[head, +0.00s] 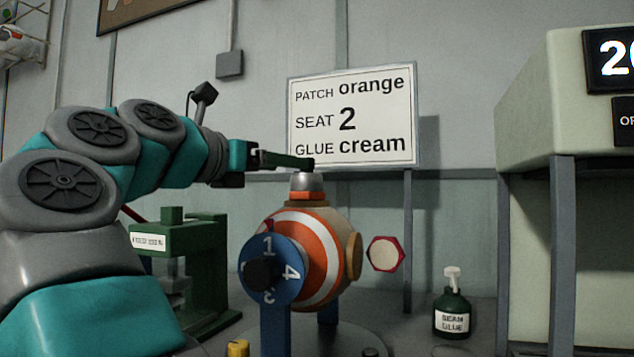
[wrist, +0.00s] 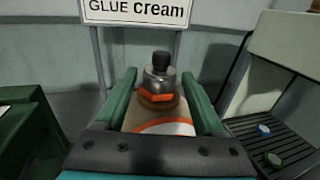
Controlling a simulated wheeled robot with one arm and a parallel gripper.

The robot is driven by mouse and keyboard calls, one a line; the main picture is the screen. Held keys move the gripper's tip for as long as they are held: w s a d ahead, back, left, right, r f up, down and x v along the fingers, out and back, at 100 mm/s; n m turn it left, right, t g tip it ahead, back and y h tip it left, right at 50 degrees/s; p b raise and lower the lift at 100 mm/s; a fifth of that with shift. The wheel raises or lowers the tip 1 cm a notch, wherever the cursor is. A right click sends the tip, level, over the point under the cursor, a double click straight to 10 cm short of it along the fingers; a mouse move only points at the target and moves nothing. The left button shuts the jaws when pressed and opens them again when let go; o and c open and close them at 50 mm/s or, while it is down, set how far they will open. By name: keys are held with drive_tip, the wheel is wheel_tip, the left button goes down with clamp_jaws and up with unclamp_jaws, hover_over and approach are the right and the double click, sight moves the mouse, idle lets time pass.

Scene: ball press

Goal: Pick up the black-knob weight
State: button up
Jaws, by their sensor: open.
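The black-knob weight (head: 307,183) is a grey metal piece standing upright on an orange patch (head: 306,196) on top of the striped ball (head: 325,250). The wrist view shows the weight (wrist: 158,82) with its black knob (wrist: 161,58) clearly. My gripper (head: 305,163) is open at the height of the knob, and its finger partly hides the knob in the head view. In the wrist view my gripper (wrist: 159,74) has one finger on each side of the weight, with a gap on both sides.
A blue numbered dial (head: 271,270) is in front of the ball. A green press (head: 190,260) stands left, a green glue bottle (head: 452,312) right. A sign (head: 352,115) stands behind. A slatted tray (wrist: 290,142) with small pieces lies right.

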sight(307, 174)
drive_tip(key=x, duration=0.3)
drive_tip(key=p+x, duration=0.1)
drive_tip(key=x, duration=0.3)
drive_tip(key=shift+w+d+r, duration=0.2)
drive_tip(key=shift+c, duration=0.3)
clamp_jaws()
idle(0.9)
